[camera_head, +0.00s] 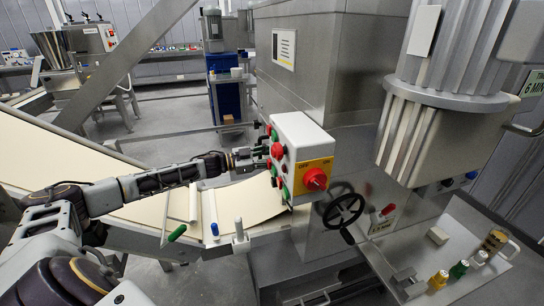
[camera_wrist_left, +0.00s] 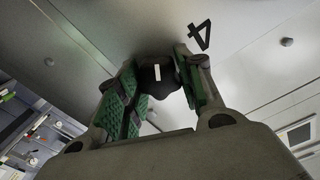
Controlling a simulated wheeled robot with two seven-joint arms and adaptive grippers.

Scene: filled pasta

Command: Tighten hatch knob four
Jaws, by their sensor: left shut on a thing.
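The hatch knob (camera_wrist_left: 158,78) is dark with a white mark, on a grey metal panel beside a black number 4 (camera_wrist_left: 200,36) in the left wrist view. My left gripper (camera_wrist_left: 160,92), with green pads, is shut on this knob, one finger on each side. In the head view my left arm comes in from the left and its gripper (camera_head: 262,152) is at the grey machine, just behind the control box (camera_head: 300,137); the knob is hidden there. My right gripper is not in view.
The control box, with a red knob (camera_head: 315,180) and buttons, stands close to my left gripper. A black handwheel (camera_head: 343,209) is on the machine. A conveyor with a cream sheet (camera_head: 245,197) runs below my arm. A tray at right holds several coloured-capped items.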

